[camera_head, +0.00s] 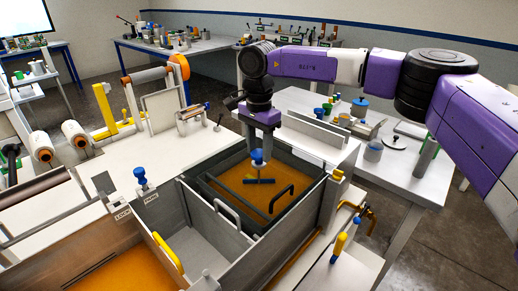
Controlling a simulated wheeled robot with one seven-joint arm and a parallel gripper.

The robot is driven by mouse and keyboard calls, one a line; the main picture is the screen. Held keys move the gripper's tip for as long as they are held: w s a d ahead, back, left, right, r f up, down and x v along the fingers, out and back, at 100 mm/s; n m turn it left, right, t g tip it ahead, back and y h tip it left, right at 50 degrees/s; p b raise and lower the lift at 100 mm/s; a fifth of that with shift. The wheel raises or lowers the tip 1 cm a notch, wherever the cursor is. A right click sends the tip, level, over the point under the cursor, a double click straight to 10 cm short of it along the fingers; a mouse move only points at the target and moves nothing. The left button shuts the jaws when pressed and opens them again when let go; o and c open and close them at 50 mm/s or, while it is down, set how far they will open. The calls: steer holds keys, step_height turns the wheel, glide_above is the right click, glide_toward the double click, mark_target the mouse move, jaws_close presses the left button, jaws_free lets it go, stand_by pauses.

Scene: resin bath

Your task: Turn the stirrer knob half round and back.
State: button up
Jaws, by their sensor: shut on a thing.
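The stirrer knob (257,155) is blue and stands over the far bath compartment. A pale shaft runs down from it to a dark crossbar (259,181) just above the orange resin (240,190). My gripper (258,147) reaches down from above and is shut on the blue knob. The fingers hide the top of the knob. The picture is too small to tell the knob's exact turn angle.
Grey bath walls (217,225) surround the compartments. Another blue knob (140,175) stands left, by the labels. Rollers and bench tools lie around. The space above the near compartments is clear.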

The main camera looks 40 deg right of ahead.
mark_target(259, 153)
steer(key=n, duration=0.4)
steer(key=shift+r+n, duration=0.15)
steer(key=shift+n, duration=0.15)
steer(key=shift+a+n, duration=0.1)
steer(key=shift+n, duration=1.9)
steer(key=o, duration=1.3)
steer(key=shift+o, duration=0.2)
steer(key=shift+r+b, duration=0.4)
steer(key=shift+r, duration=3.45)
